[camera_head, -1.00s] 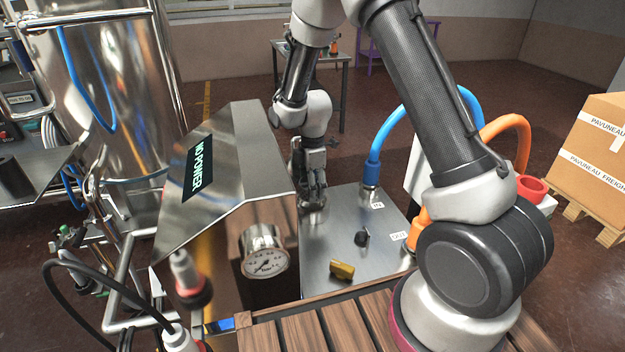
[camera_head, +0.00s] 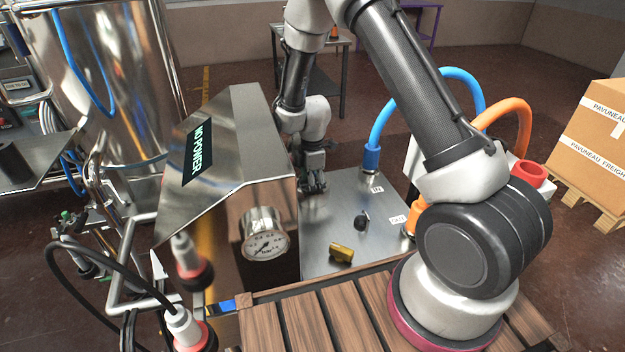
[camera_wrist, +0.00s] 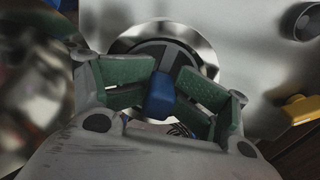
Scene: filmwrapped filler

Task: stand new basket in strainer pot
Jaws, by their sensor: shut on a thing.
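In the wrist view my gripper (camera_wrist: 168,92) has its green pads closed around a blue block-like grip (camera_wrist: 159,97), which seems to belong to the basket. Beyond it is a dark round top with grey strips (camera_wrist: 178,56), seen almost end-on; I cannot tell its depth. A shiny round metal rim (camera_wrist: 205,45), likely the strainer pot, surrounds that top. Whether the basket is inside the rim or above it is unclear. In the head view my gripper (camera_head: 313,184) points down just right of the steel cabinet, and the basket and pot are hidden there.
The steel cabinet (camera_head: 238,130) with a pressure gauge (camera_head: 265,236) stands close left of my gripper. On the metal bench top (camera_head: 328,222) are a yellow piece (camera_head: 341,253) and a black knob (camera_head: 361,221). Blue (camera_head: 376,130) and orange (camera_head: 497,108) hoses arch at the right.

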